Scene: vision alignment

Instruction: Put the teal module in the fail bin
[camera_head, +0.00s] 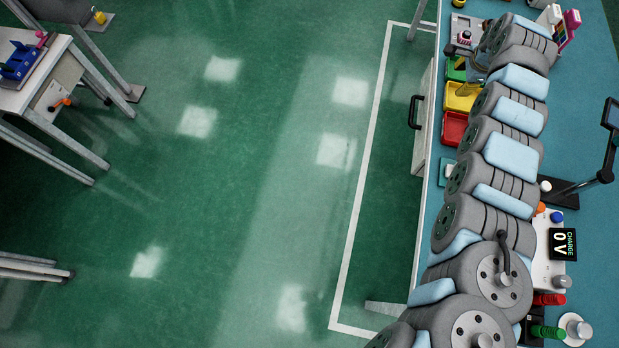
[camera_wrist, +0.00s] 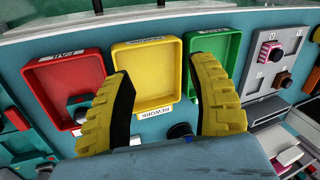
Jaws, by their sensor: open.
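In the wrist view the red bin (camera_wrist: 60,72), with an upside-down label that seems to read FAIL, is at the left. A small dark block with a teal part (camera_wrist: 79,108) shows at its lower right corner, partly behind my left finger; it looks like the teal module, but whether it rests on the bin floor is unclear. My gripper (camera_wrist: 163,72) is open, its yellow fingers spread over the yellow bin area with nothing between them. In the head view the red bin (camera_head: 453,128) is partly hidden by my arm, and the module cannot be made out.
The yellow REWORK bin (camera_wrist: 145,75) is in the middle and the green PASS bin (camera_wrist: 222,52) to its right. A grey fixture (camera_wrist: 272,55) holding a pink-striped part stands further right. In the head view, a CHARGE display (camera_head: 563,244) and a black stand (camera_head: 580,186) are right of my arm.

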